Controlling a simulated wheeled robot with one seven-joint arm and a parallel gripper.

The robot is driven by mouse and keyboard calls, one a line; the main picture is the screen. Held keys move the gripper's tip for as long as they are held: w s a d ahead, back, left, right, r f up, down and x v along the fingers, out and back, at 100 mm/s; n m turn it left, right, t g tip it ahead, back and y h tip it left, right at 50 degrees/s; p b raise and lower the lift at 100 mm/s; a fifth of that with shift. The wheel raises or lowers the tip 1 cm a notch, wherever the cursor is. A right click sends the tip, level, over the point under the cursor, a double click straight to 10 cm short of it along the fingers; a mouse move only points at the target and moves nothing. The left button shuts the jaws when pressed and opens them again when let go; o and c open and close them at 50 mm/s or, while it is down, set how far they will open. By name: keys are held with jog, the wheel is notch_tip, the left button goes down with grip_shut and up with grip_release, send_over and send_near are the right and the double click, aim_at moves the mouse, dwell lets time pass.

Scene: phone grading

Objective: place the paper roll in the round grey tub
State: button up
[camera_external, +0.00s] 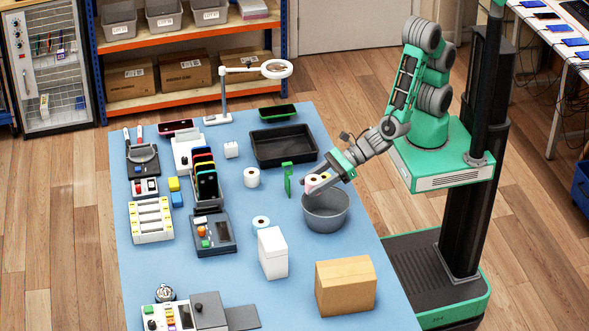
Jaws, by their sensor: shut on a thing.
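The round grey tub (326,220) stands on the blue table near its right edge. My gripper (320,184) is just above the tub's back left rim. It is shut on a white paper roll (312,179), whose brown core shows. The fingers hide part of this roll, and I cannot tell whether it touches the rim.
A white box (272,253) and a cardboard box (345,286) stand in front. A magnifier lamp (224,91) rises at the back.

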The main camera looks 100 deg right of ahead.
jog(key=shift+f, duration=0.9)
jog(key=shift+f+b, duration=0.4)
jog(key=shift+f, duration=0.2)
jog(key=o, duration=1.4)
jog(key=shift+r, duration=0.1)
jog(key=shift+w+r+p+v, duration=0.15)
jog(key=shift+p+v, duration=0.2)
jog(key=shift+v, duration=1.7)
jog(key=shift+r+p+v, duration=0.2)
jog(key=shift+p+v, duration=0.1)
jog(key=shift+v, duration=1.8)
jog(key=shift+w+r+p+v, duration=0.15)
jog(key=shift+p+v, duration=0.2)
jog(key=shift+v, duration=1.7)
